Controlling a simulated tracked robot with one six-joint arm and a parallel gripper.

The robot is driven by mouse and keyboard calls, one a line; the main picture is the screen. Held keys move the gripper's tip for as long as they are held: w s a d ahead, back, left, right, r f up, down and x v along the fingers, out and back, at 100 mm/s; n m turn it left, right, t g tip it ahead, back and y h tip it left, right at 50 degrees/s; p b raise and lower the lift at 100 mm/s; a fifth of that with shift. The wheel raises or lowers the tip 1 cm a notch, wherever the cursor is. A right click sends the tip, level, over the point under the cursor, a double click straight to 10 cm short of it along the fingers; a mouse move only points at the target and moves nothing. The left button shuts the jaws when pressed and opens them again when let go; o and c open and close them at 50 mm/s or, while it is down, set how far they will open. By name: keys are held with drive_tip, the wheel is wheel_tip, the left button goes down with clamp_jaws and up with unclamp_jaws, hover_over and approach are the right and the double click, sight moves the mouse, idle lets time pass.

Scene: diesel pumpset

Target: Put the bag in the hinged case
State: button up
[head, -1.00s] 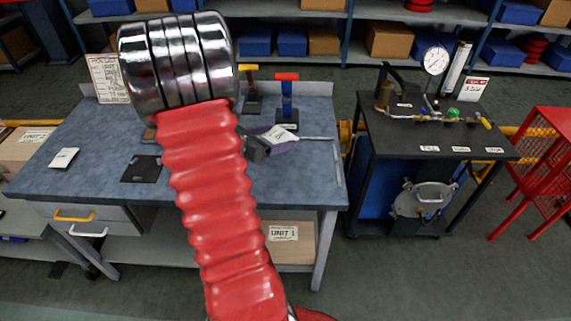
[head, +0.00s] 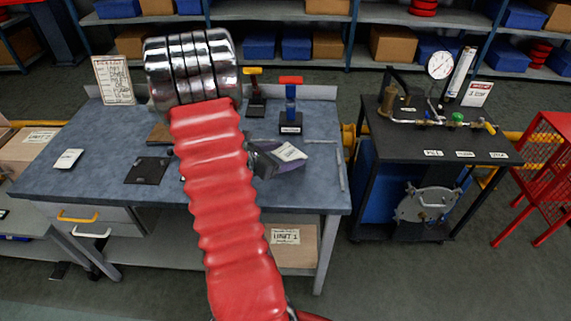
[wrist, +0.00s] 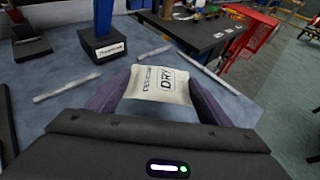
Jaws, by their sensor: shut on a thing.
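The bag (wrist: 160,84) is a small white packet with DRY printed on it. My gripper (wrist: 158,88) is shut on it, with the purple fingers at its left and right sides. In the head view the bag (head: 289,152) is held over the right part of the bench, in front of the blue stand, with my gripper (head: 277,158) around it. I cannot make out the hinged case for certain in either view; my red arm hides part of the bench.
The blue bench (head: 105,135) carries a red-topped blue stand (head: 291,110), a yellow-topped stand (head: 256,95), a flat black piece (head: 148,171) and a small white card (head: 68,159). Thin metal rods (wrist: 67,87) lie near my gripper. A black trolley (head: 400,145) stands to the right.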

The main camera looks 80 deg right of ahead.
drive_tip(key=shift+f, duration=0.25)
drive_tip(key=shift+f, duration=2)
drive_tip(key=o, duration=1.1)
drive_tip(key=shift+f, duration=0.1)
drive_tip(key=v, duration=1.2)
drive_tip(key=shift+w+r, duration=0.1)
drive_tip(key=shift+r, duration=0.15)
